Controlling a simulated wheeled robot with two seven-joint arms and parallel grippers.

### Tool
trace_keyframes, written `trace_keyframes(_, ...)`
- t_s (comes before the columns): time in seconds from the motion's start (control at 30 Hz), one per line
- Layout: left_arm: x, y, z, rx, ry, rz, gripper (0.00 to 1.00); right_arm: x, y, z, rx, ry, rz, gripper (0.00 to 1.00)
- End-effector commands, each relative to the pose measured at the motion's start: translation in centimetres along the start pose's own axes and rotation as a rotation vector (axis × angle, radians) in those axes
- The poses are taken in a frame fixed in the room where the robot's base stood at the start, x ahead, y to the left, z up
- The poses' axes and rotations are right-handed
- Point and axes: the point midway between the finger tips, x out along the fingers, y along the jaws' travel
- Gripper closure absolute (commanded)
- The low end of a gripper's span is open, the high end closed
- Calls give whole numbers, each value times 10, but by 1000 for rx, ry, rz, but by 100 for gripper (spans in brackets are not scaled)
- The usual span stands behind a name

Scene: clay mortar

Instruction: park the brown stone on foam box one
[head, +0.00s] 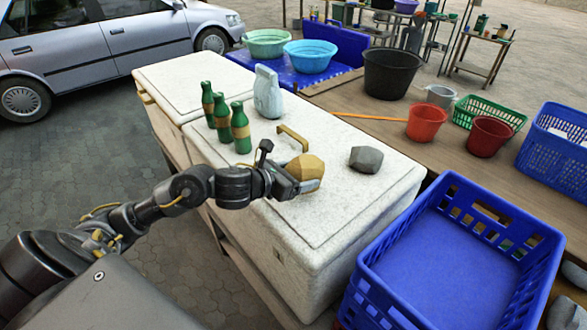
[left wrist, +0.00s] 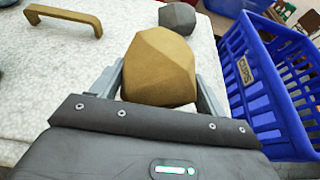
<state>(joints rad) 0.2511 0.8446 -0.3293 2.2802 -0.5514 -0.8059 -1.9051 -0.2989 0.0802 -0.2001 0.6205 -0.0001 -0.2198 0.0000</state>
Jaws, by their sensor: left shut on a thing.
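The brown stone (head: 308,171) is a tan, faceted lump at the front part of the near white foam box (head: 341,221). It fills the middle of the left wrist view (left wrist: 160,68). My left gripper (head: 296,180) is shut on the brown stone, with a finger on each side of it. The stone is over the box lid; I cannot tell whether it touches it. A second white foam box (head: 180,78) stands behind the near one. No label shows which box is number one. My right gripper is not in view.
A grey stone (head: 366,159), a yellow handle (head: 293,138), green bottles (head: 240,128) and a pale jug (head: 267,92) are on the near box lid. A blue crate (head: 440,262) stands close on the right. Buckets and baskets fill the wooden table (head: 400,132) behind.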

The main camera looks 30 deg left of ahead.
Motion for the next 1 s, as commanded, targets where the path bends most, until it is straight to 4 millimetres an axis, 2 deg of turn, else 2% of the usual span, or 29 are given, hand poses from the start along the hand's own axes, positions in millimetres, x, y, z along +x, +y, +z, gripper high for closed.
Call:
trace_keyframes(0.07, 2, -2, 0, -4, -6, -1, 86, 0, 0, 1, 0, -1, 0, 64)
trace_keyframes(0.33, 14, -5, -27, -6, -3, 0, 86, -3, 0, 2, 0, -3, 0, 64)
trace_keyframes(0.6, 15, -4, -30, -1, -7, 1, 86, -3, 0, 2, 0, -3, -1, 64)
trace_keyframes(0.63, 16, -4, -33, 0, 1, 1, 24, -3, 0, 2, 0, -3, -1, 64)
trace_keyframes(0.8, 16, -4, -33, 0, 1, 1, 3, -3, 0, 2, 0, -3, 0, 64)
trace_keyframes(1.0, 16, -4, -33, 0, 1, 1, 3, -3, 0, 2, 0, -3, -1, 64)
